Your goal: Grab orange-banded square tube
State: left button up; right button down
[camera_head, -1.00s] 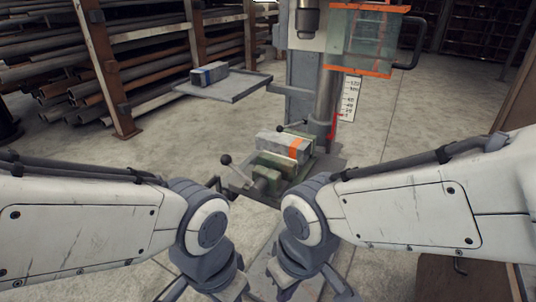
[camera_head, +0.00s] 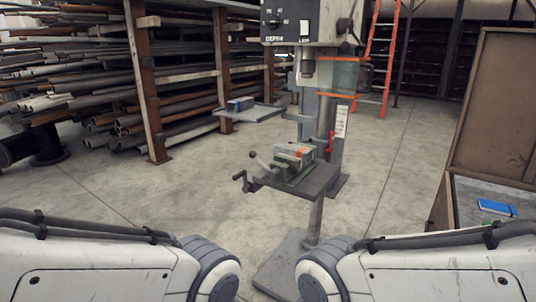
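The orange-banded square tube (camera_head: 294,150) is a grey bar with an orange band near its right end. It lies in the green vise (camera_head: 294,166) on the drill press table (camera_head: 310,184), ahead of me and a little right of centre. Only my two white arms show, at the bottom left and bottom right of the head view. Both grippers are below the frame, so their state is hidden. Nothing of mine touches the tube.
The drill press head (camera_head: 300,22) and clear guard (camera_head: 338,76) stand above the vise. A side tray (camera_head: 262,113) holds a blue-banded block (camera_head: 240,104). Pipe racks (camera_head: 150,95) fill the left. A brown cabinet (camera_head: 495,105) stands at right. The floor between is open.

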aim_at(304, 153)
jog(key=u, duration=0.6)
jog(key=i, duration=0.65)
jog(key=u, duration=0.8)
jog(key=i, duration=1.35)
jog(key=z, duration=0.45)
